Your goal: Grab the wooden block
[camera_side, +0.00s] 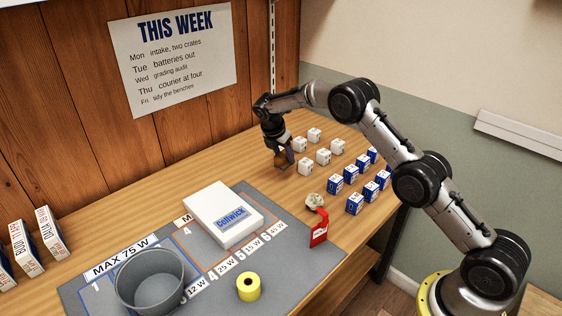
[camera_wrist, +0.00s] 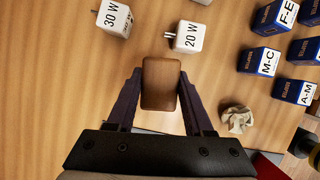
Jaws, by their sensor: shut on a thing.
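The wooden block (camera_wrist: 160,84) is brown with rounded corners and sits between the two fingers of my gripper (camera_wrist: 160,100) in the wrist view. My gripper is shut on it. In the side view the block (camera_side: 281,160) shows small and dark below my gripper (camera_side: 284,156), near the back of the table. I cannot tell whether the block touches the tabletop.
White cubes marked with watts, such as the 20 W one (camera_wrist: 188,37), stand close by. Blue lettered boxes (camera_side: 351,174) stand to the right. A crumpled paper ball (camera_side: 315,201), red tag (camera_side: 320,228), white Cellwick box (camera_side: 223,214), grey bin (camera_side: 150,282) and yellow roll (camera_side: 248,287) are nearer the front.

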